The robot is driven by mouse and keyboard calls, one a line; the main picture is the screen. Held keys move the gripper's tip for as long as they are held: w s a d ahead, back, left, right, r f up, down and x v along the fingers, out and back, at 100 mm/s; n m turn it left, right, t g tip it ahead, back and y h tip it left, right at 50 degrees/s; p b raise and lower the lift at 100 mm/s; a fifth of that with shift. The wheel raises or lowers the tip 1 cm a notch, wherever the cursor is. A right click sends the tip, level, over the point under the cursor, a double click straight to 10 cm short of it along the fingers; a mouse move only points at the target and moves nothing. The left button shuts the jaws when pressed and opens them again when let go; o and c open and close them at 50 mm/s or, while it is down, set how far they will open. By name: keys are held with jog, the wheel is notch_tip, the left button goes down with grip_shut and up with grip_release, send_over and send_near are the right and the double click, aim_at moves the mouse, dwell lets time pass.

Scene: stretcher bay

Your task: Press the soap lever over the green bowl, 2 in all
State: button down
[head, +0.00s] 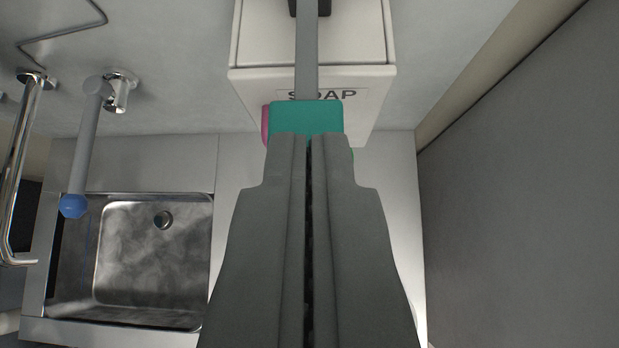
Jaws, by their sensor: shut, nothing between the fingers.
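The soap dispenser (243,88) is a white wall box with a SOAP label, at the top middle. Its lever (306,70) is a grey bar that comes toward me and ends in a teal pad (306,112). My gripper (309,142) is shut and empty, its fingertips at the near edge of the teal pad. I cannot tell whether they touch it. A small green edge (351,153) shows just right of my fingertips; it may be part of the green bowl, the rest hidden by my gripper.
A pink piece (265,125) shows left of the pad, mostly hidden. At the left is a steel sink (205,240) with a grey lever with a blue end (73,206) above it. A chrome rail (22,160) stands farther left. A grey panel (530,190) closes off the right.

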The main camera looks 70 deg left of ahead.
aim_at(309, 118)
jog(key=a+f, duration=0.1)
jog(key=f, duration=0.1)
jog(key=w+a+f, duration=0.1)
jog(key=f, duration=0.1)
jog(key=a+f, duration=0.1)
jog(key=f, duration=0.1)
jog(key=shift+w, duration=0.4)
jog(key=shift+f, duration=0.2)
